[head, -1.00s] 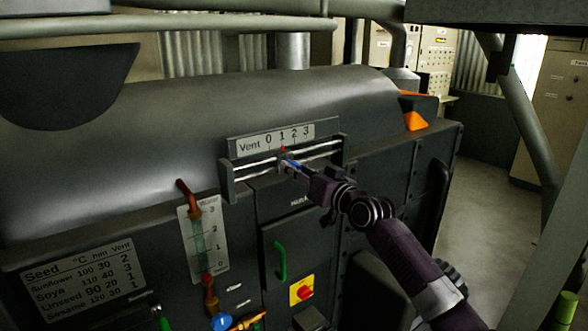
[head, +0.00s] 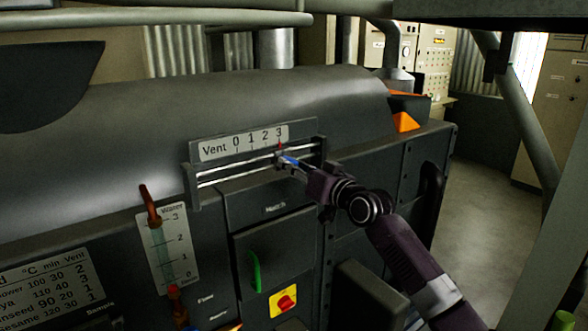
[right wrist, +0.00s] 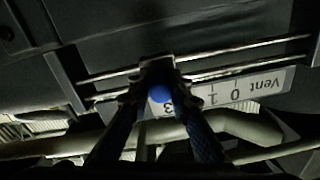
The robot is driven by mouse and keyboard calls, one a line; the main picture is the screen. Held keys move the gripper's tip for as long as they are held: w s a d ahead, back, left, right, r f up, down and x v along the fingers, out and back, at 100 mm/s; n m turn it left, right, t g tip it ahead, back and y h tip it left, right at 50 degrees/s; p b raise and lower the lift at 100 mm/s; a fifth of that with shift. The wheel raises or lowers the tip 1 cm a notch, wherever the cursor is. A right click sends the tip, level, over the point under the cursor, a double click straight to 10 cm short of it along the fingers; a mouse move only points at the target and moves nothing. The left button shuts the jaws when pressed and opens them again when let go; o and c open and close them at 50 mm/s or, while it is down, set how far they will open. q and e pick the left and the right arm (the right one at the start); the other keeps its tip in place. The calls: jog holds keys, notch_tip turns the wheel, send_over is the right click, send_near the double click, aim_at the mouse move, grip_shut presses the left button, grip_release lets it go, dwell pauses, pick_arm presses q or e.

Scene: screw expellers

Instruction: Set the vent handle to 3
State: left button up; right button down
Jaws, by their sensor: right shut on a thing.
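The vent handle has a blue knob, which shows in the right wrist view (right wrist: 160,94), and a red pointer, and it rides on two horizontal rails (head: 235,170). The vent scale (head: 242,143) above the rails is marked 0, 1, 2, 3. In the head view the red pointer stands at the 3 mark. My right gripper (head: 290,161) is shut on the vent handle. In the right wrist view its two dark fingers lie either side of the blue knob, and the scale appears upside down. The fingers partly hide the handle. My left gripper is out of view.
A white water gauge (head: 170,250) with a red-brown pipe stands left of a panel with a green handle (head: 255,271). Below is a red switch on a yellow plate (head: 284,301). The settings plate (head: 50,290) is at lower left. Open floor (head: 490,200) lies to the right.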

jog(key=shift+w+d+r, duration=0.15)
jog(key=shift+w+d, duration=0.05)
jog(key=shift+d, duration=0.15)
jog(key=c, duration=2)
grip_release()
jog(key=shift+a, duration=0.15)
jog(key=shift+o, duration=1.2)
jog(key=shift+s+d+f, duration=0.2)
jog(key=shift+s+d, duration=0.2)
jog(key=shift+s, duration=0.25)
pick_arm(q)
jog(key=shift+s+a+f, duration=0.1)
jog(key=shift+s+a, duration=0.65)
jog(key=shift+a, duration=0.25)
pick_arm(e)
jog(key=v, duration=1)
jog(key=shift+s+d, duration=0.25)
